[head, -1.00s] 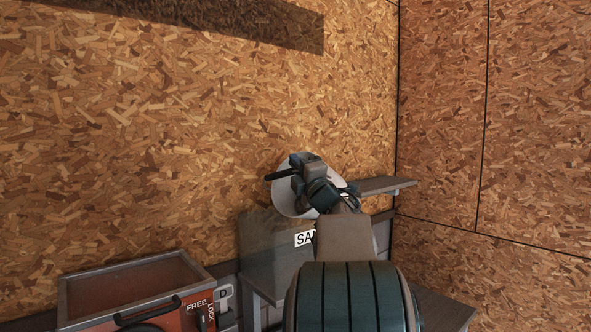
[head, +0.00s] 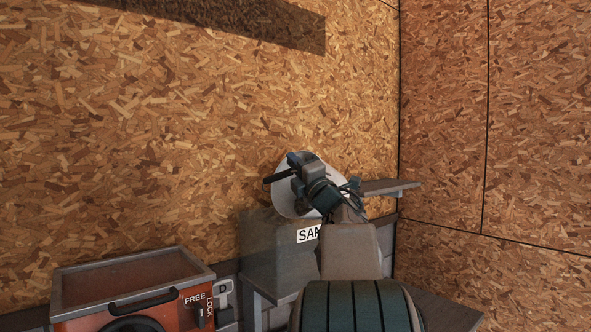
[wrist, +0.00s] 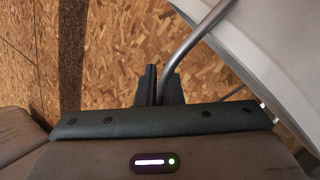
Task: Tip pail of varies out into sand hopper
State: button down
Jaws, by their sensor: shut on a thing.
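My gripper (head: 282,176) is at the pail's upper left side in the head view. In the wrist view my gripper's jaws (wrist: 158,88) are shut on the pail's metal handle (wrist: 195,43). The white pail wall (wrist: 275,45) fills the upper right there. The pail's mouth and contents cannot be seen, and I cannot tell whether anything is pouring.
An orange mixer box (head: 135,285) with a grey rim, a black handle and a FREE/LOCK switch stands at the lower left. A grey shelf (head: 392,187) juts out behind the pail at right. Chipboard walls (head: 200,120) close off the back and right side.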

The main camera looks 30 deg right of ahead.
jog(key=shift+s+f+n+b, duration=0.15)
jog(key=shift+n+b, duration=0.15)
jog(key=shift+b, duration=0.1)
jog(key=shift+a+f+n+y+b, duration=0.1)
jog(key=shift+a+n+y+b, duration=0.25)
jog(key=shift+n+y+b, duration=0.2)
jog(key=shift+s+a+n+y+b, duration=0.2)
jog(key=shift+a+n+y+b, duration=0.2)
jog(key=shift+n+y+b, duration=0.45)
jog(key=shift+s+a+n+y+b, duration=0.15)
jog(key=shift+a+n+y+b, duration=0.3)
jog(key=shift+n+b, duration=0.55)
jog(key=shift+a+n+y, duration=0.2)
jog(key=shift+n+y, duration=0.25)
jog(key=shift+n, duration=0.15)
jog(key=shift+r+y+b, duration=0.2)
jog(key=shift+y+b, duration=0.1)
jog(key=shift+b, duration=0.05)
jog(key=shift+a+f+n, duration=0.15)
jog(key=shift+a+n, duration=0.05)
jog(key=shift+n, duration=0.1)
jog(key=shift+s+a+f+n+g+y+b, duration=0.1)
jog(key=shift+s+a+n+g+y+b, duration=0.1)
jog(key=shift+a+n+y+b, duration=0.55)
jog(key=shift+s+a+f+n+g+y+b, duration=0.1)
jog(key=shift+s+a+n+g+y+b, duration=0.25)
jog(key=shift+n+b, duration=0.55)
jog(key=shift+w+f+y, duration=0.1)
jog(key=shift+w+y, duration=0.1)
jog(key=shift+y, duration=0.1)
